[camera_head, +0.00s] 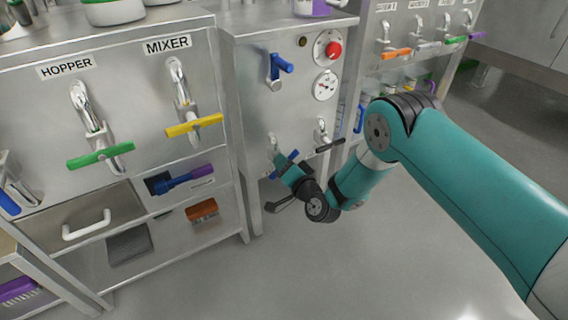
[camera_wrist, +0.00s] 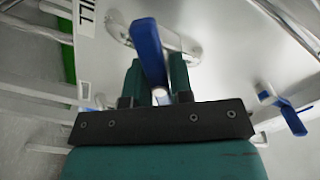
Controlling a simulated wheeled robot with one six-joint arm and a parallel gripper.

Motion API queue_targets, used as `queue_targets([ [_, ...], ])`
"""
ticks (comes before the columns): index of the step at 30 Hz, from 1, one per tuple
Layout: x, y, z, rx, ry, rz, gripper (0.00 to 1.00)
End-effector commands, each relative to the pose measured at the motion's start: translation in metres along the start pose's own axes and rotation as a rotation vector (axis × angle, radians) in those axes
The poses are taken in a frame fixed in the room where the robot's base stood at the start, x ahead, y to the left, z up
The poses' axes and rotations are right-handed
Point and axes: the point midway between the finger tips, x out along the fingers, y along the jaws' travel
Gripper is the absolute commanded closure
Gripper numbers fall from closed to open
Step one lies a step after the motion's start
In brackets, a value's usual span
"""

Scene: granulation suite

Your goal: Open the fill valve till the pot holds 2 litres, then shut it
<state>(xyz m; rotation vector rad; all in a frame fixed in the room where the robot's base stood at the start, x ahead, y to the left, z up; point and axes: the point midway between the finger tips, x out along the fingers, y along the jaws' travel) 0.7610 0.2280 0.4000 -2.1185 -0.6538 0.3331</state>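The fill valve's blue handle (camera_wrist: 148,45) is in the wrist view, beside a partly cut-off label (camera_wrist: 87,16) reading "ILL". My gripper (camera_wrist: 158,80) has one finger on each side of this handle; whether the fingers press on it is unclear. In the head view, my gripper (camera_head: 284,166) is low at the front of the middle steel cabinet (camera_head: 262,105), by a blue handle (camera_head: 291,155) that it partly hides. A round gauge (camera_head: 325,86) is higher on this cabinet; its reading is too small to tell. I cannot make out the pot.
A blue lever (camera_head: 279,66), a red button (camera_head: 333,49) and a black-handled valve (camera_head: 328,144) are on the same cabinet. Hopper (camera_head: 100,154) and mixer (camera_head: 194,125) valves are to the left. Open floor (camera_head: 330,265) lies in front.

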Motion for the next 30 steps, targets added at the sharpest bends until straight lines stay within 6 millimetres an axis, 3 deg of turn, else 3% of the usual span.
queue_targets([
  [1, 0.0001, -0.0001, -0.0001, 0.000, 0.000, 0.000, 0.90],
  [3, 0.0000, 0.0000, -0.0003, 0.000, 0.000, 0.000, 1.00],
  [14, -0.0008, 0.0017, -0.0041, 0.057, 0.006, 0.003, 1.00],
  [30, 0.0002, 0.0015, -0.0042, 0.437, 0.006, 0.000, 1.00],
])
